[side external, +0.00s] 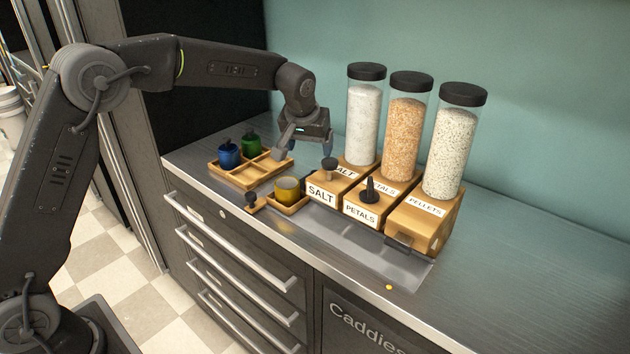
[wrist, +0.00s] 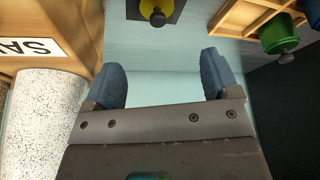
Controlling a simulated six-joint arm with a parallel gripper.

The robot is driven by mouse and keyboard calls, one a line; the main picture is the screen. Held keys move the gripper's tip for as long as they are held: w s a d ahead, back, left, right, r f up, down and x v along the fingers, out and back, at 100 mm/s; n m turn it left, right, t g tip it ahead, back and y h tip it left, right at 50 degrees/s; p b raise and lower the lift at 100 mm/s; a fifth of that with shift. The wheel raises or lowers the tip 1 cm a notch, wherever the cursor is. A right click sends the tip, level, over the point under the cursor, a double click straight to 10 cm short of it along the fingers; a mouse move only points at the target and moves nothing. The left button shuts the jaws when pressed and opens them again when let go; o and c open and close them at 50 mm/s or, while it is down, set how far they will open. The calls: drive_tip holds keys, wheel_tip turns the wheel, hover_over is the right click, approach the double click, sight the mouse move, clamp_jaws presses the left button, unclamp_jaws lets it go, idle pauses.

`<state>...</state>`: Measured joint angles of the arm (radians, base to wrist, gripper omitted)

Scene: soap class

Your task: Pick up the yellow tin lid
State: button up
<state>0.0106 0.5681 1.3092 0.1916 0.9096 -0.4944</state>
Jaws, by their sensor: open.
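The yellow tin lid (wrist: 152,8) shows at the top edge of the wrist view, partly cut off. It has a dark knob and sits on a dark square pad (wrist: 173,14). In the side view my gripper (side external: 305,146) is above the back of the counter, between the wooden tray and the dispensers.
A divided wooden tray (side external: 238,178) holds a blue tin (side external: 229,154) and a green tin (side external: 251,145), also in the wrist view (wrist: 280,36). Tall dispensers (side external: 405,115) stand close right of my gripper. A black-knobbed piece (side external: 252,199) is in front. The right counter is clear.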

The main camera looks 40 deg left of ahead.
drive_tip(key=x, duration=1)
drive_tip(key=shift+w+f, duration=0.15)
drive_tip(key=shift+f, duration=0.1)
drive_tip(key=c, duration=1)
drive_tip(key=shift+o, duration=0.2)
drive_tip(key=shift+r, duration=0.15)
